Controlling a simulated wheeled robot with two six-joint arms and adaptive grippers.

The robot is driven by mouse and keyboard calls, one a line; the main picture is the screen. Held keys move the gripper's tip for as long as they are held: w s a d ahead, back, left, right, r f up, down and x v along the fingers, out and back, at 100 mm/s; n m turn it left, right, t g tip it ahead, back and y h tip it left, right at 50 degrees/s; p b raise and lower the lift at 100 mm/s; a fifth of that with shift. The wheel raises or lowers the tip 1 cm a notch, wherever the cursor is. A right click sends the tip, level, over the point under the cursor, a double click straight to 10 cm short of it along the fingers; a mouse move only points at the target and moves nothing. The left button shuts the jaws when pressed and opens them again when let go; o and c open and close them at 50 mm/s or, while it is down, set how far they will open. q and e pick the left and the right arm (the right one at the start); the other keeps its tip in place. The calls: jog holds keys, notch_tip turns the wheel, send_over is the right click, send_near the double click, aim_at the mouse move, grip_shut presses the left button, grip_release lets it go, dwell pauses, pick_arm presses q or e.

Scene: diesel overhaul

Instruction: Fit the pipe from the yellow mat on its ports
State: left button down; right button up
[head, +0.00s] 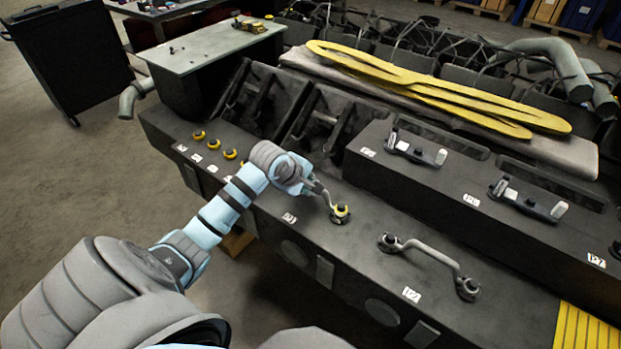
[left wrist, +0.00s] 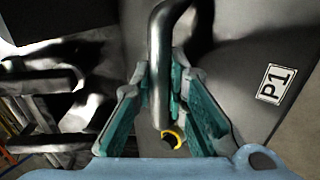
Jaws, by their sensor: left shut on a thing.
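My left gripper (head: 303,181) is shut on a bent grey metal pipe (head: 322,190), over the front ledge of the engine. In the left wrist view the pipe (left wrist: 160,60) runs between the teal-padded fingers of the gripper (left wrist: 162,100). Its lower end is close to a yellow-ringed port (left wrist: 172,138); I cannot tell whether it is seated. The pipe's other end is hidden behind my gripper. The yellow mat (head: 585,330) is at the lower right edge, its visible part bare. My right gripper is out of view.
A tag (left wrist: 276,83) beside the pipe reads P1. Another grey pipe (head: 430,252) sits on the ledge to the right. Several yellow-ringed ports (head: 214,144) line the ledge to the left. Yellow gaskets (head: 440,90) lie on top behind.

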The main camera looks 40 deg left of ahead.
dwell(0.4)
pick_arm(q)
jog(key=c, duration=1.5)
grip_release()
jog(key=v, duration=1.2)
